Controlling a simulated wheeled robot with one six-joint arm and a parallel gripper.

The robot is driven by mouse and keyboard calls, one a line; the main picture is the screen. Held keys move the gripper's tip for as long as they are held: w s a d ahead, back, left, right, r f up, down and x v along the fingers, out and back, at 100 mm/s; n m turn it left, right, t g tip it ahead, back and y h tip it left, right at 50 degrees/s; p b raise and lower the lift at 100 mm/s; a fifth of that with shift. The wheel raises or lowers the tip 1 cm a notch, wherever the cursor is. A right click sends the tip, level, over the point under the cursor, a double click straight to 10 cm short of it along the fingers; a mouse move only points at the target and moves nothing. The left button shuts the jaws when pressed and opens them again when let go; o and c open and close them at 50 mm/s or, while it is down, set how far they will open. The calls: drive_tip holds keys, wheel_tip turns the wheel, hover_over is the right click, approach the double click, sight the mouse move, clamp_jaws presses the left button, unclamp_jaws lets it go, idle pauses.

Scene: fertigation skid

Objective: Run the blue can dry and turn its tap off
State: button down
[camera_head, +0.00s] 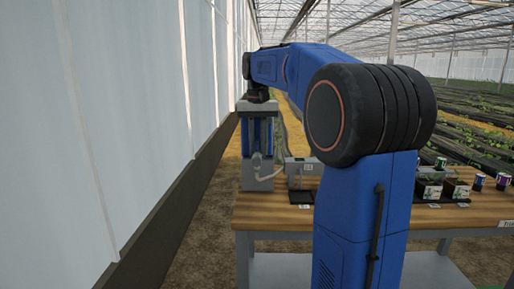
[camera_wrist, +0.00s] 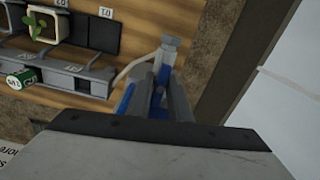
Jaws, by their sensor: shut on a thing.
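My gripper (camera_head: 257,125) points down at the left end of the wooden bench, with its grey palm above and its fingers below. It is shut on a blue thing, which seems to be the blue can; my fingers hide much of it. In the wrist view my gripper's fingers (camera_wrist: 160,98) are grey, with blue showing between and beside them. Just beyond the fingertips is a grey block (camera_wrist: 170,45), with a pale hose (camera_wrist: 130,68) curving from its side. In the head view the grey block (camera_head: 257,177) stands under my gripper. I cannot make out the tap's handle or its position.
A potted seedling (camera_wrist: 42,27) stands on dark pads. Several cups and pots (camera_head: 430,182) stand on the bench's right. A pale wall (camera_head: 130,120) rises close on the left.

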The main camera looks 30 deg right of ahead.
sight(257, 142)
drive_tip(key=shift+d+f, duration=0.15)
drive_tip(key=shift+f, duration=0.6)
drive_tip(key=c, duration=1.6)
unclamp_jaws()
drive_tip(key=shift+w+r, duration=0.1)
drive_tip(key=r, duration=0.8)
drive_tip(key=shift+w+r, duration=0.2)
drive_tip(key=shift+r, duration=0.2)
drive_tip(key=shift+s+r, duration=0.1)
drive_tip(key=shift+r, duration=0.55)
